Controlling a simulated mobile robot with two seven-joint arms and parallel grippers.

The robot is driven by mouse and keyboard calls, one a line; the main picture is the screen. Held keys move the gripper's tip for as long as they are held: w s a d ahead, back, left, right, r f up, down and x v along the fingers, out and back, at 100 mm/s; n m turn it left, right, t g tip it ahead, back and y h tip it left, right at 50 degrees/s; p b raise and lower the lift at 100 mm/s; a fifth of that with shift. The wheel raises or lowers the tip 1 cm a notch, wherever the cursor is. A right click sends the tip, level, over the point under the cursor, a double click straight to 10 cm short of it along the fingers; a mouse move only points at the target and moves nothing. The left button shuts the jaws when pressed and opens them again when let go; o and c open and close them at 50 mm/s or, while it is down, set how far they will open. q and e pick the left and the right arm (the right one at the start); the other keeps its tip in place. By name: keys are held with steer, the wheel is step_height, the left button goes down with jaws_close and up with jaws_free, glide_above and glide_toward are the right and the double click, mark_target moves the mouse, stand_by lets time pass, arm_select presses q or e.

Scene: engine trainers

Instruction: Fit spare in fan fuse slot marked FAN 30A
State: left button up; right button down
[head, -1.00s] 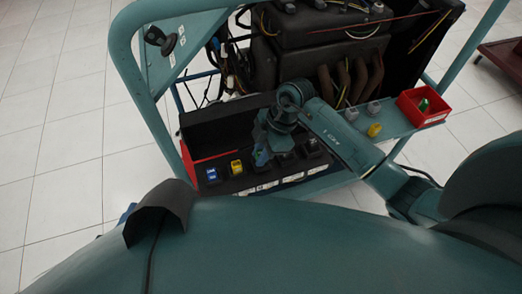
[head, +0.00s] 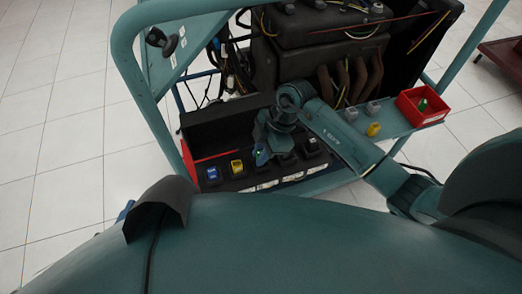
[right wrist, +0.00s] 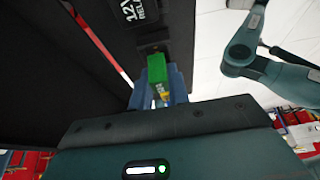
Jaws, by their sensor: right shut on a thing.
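My right gripper (head: 262,159) is over the black fuse box (head: 190,133) on the engine trainer, to the right of the yellow fuse. In the right wrist view its blue-grey fingers are shut on a green fuse (right wrist: 157,69). The fuse's far end is at a dark socket (right wrist: 151,47) below a black 12V relay (right wrist: 137,10). I cannot tell how deep the fuse sits in it. The FAN 30A marking is not readable. My left gripper is not in view.
A blue fuse (head: 212,173) and a yellow fuse (head: 237,168) stand left of my gripper, dark relays (head: 310,145) right of it. A red tray (head: 408,108) with a green piece (head: 423,104) and a loose yellow piece (head: 373,129) are on the side shelf. The engine (head: 325,50) stands behind.

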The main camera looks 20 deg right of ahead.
steer(key=shift+p, duration=0.85)
stand_by(0.9)
steer(key=shift+f, duration=0.55)
stand_by(0.9)
